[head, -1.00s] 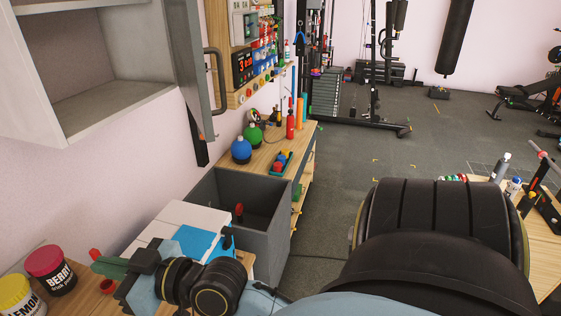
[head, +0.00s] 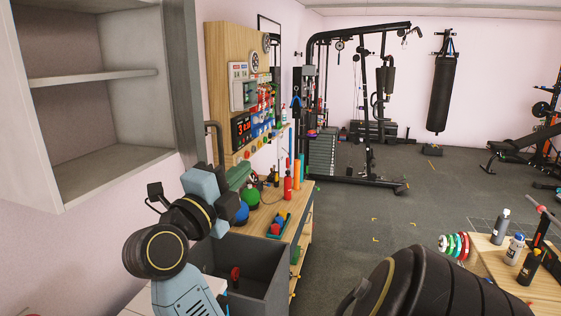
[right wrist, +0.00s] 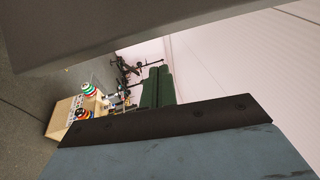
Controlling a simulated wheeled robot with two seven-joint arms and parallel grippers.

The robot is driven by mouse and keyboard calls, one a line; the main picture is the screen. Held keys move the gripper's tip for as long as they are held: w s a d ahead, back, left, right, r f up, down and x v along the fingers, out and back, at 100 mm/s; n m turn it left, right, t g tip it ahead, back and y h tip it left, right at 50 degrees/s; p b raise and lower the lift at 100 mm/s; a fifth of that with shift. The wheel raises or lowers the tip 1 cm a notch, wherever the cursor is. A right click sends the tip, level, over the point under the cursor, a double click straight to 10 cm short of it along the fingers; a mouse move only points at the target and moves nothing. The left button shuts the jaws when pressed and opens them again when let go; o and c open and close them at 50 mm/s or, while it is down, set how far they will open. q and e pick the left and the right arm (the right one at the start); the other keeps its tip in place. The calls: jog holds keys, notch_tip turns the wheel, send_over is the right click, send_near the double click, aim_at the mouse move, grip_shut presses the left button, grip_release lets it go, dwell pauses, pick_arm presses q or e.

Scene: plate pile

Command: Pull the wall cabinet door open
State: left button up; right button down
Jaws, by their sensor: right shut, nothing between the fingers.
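The wall cabinet (head: 102,173) hangs at the upper left in the head view. Its inside and one shelf (head: 95,77) show. The grey door (head: 185,85) stands out from the cabinet's right side, seen nearly edge-on. Its dark bar handle (head: 217,134) is on the right of the door, and the handle's lower end is hidden behind my right gripper. My right gripper (head: 239,176) is just below the handle, its green fingers shut and empty. I cannot tell whether it touches the handle or door. The shut fingers also show in the right wrist view (right wrist: 158,88). My left gripper is out of view.
A grey open bin (head: 262,262) stands below my right gripper. Behind it a wooden bench (head: 267,212) holds a blue and a green ball-shaped item and bottles. A wooden tool board (head: 222,65) is on the wall beyond the door. The floor (head: 345,225) in the middle is clear.

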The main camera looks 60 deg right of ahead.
jog(key=s+d+f+y+p, duration=0.1)
jog(key=s+d+y+p, duration=0.1)
jog(key=d, duration=1.2)
jog(key=shift+d+f+p, duration=0.15)
jog(key=shift+f+p, duration=0.15)
jog(key=shift+w, duration=0.15)
dwell(0.9)
